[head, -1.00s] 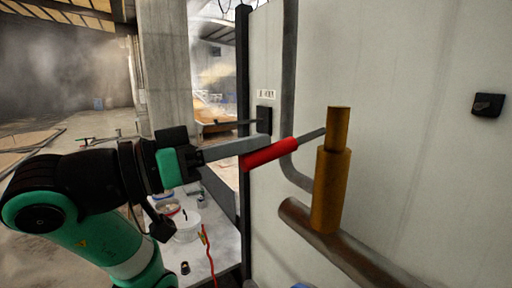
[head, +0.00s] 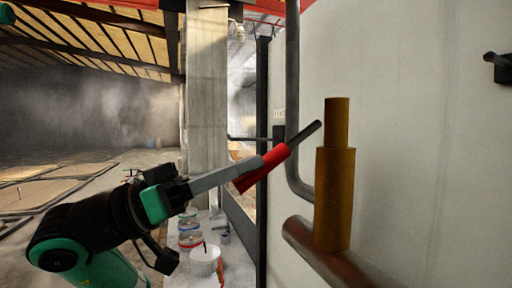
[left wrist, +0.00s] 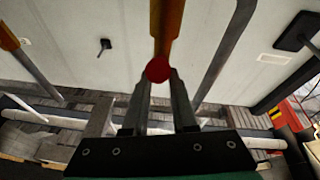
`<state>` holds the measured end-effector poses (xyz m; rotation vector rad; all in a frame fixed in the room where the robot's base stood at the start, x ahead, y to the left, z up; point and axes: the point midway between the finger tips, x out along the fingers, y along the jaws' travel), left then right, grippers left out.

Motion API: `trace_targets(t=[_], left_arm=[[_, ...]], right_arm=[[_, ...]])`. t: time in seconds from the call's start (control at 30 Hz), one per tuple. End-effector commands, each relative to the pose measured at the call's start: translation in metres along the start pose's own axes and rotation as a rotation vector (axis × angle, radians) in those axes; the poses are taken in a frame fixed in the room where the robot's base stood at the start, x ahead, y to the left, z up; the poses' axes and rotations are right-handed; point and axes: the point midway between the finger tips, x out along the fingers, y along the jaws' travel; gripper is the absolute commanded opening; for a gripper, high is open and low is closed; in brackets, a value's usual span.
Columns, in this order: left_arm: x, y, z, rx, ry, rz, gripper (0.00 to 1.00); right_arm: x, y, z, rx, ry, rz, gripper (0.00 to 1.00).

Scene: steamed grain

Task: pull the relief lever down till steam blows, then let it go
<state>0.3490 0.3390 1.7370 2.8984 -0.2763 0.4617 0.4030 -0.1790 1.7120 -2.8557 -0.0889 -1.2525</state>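The relief lever has a red grip (head: 262,168) on a grey rod. It slants down and left from beside the top of the brass valve (head: 334,195). My left gripper (head: 248,170) comes in from the left with its grey fingers at the red grip. In the left wrist view the grip's round red end (left wrist: 158,69) sits between the two fingertips, which close on it from both sides. The brass body (left wrist: 167,25) shows behind it. The air around the valve top looks clear. My right gripper is not in view.
A rusty pipe (head: 325,258) runs under the valve, and a grey pipe (head: 292,100) rises beside it along the pale wall panel (head: 440,190). A black knob (head: 497,67) sticks out at right.

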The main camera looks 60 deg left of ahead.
Motion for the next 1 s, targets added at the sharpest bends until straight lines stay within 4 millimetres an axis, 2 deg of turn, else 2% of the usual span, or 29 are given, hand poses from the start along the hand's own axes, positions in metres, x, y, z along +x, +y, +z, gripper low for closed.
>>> trace_targets(t=[0.03, 0.3, 1.0], left_arm=[[-0.002, -0.005, 0.008, -0.003, -0.007, -0.01, 0.0], [-0.005, -0.008, 0.018, -0.005, -0.01, -0.017, 0.0], [-0.006, -0.011, 0.02, -0.007, -0.01, -0.025, 0.0]], right_arm=[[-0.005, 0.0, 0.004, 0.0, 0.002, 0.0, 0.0], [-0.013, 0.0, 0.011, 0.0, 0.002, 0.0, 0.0], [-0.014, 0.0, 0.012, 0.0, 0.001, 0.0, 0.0]])
